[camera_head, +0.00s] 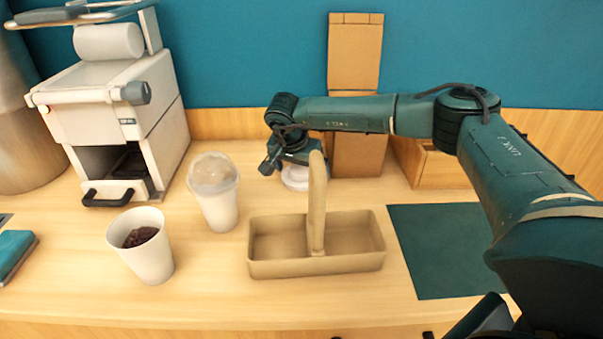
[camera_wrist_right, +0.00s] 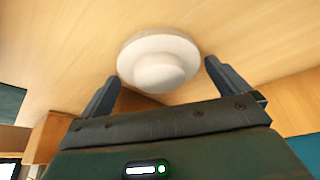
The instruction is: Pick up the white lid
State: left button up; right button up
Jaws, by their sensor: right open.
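The white lid (camera_head: 296,179) lies on the wooden table behind the divided carrier, partly hidden by my right gripper. In the right wrist view the lid (camera_wrist_right: 158,62) is round with a raised dome, and it sits ahead of and between the two fingertips. My right gripper (camera_head: 272,166) is open and empty; its fingers (camera_wrist_right: 160,78) stand apart on either side of the lid's near edge, and I cannot tell whether they touch it. My left gripper is not in view.
A tan two-compartment carrier (camera_head: 290,267) with an upright handle stands in front. A cup with a clear dome lid (camera_head: 218,205) and an open cup of dark beans (camera_head: 150,260) stand left. A white machine (camera_head: 120,110) stands behind them. A green mat (camera_head: 440,250) lies right.

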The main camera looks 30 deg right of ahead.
jog(key=c, duration=0.7)
jog(key=shift+r, duration=0.1)
